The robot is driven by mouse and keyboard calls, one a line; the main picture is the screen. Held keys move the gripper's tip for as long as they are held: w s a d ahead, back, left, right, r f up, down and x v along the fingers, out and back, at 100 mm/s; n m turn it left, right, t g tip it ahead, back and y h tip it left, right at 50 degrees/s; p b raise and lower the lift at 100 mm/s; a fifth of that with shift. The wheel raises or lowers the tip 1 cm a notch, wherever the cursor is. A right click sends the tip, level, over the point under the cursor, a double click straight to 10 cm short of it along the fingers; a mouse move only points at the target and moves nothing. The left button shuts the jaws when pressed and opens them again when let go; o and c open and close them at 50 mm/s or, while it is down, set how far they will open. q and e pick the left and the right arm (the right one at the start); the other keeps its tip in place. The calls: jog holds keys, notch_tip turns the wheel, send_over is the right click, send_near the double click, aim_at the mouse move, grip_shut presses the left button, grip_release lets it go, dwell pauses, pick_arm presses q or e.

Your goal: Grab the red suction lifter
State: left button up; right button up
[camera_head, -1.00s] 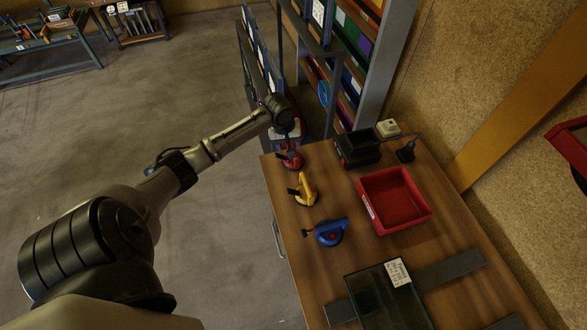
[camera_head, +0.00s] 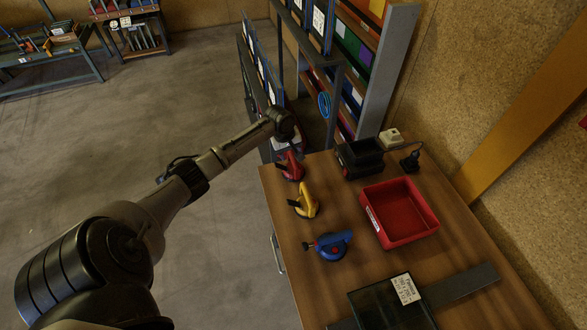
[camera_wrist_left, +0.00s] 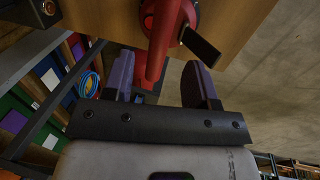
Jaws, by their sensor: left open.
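The red suction lifter (camera_head: 291,168) sits at the far left corner of the wooden table (camera_head: 460,246). My left gripper (camera_wrist_left: 160,62) is open, with its two purple-grey fingers apart. In the left wrist view the lifter's red handle (camera_wrist_left: 162,38) runs through the gap between the fingers, and I cannot tell whether they touch it. A black lever sticks out from the lifter there. In the head view my left wrist is just behind the lifter and the fingertips are hard to make out. My right gripper is not in view.
A yellow lifter (camera_head: 306,201) and a blue lifter (camera_head: 331,246) stand in line nearer to me. A red bin (camera_head: 399,212), a black device (camera_head: 360,160) and a dark glass pane (camera_head: 378,308) are on the table. A frame rack and shelf stand behind the table's far edge.

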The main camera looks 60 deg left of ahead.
aim_at(293, 158)
pick_arm(q)
jog(key=shift+w+d+f+b, duration=0.1)
jog(key=shift+w+f+b, duration=0.15)
jog(key=shift+f, duration=0.6)
jog(key=shift+w+d+f+b, duration=0.1)
jog(key=shift+f+b, duration=0.15)
jog(key=shift+f, duration=0.6)
jog(key=shift+w+f+b, duration=0.2)
jog(key=shift+f+b, duration=0.05)
jog(key=shift+f, duration=0.6)
jog(key=shift+r, duration=0.1)
grip_shut()
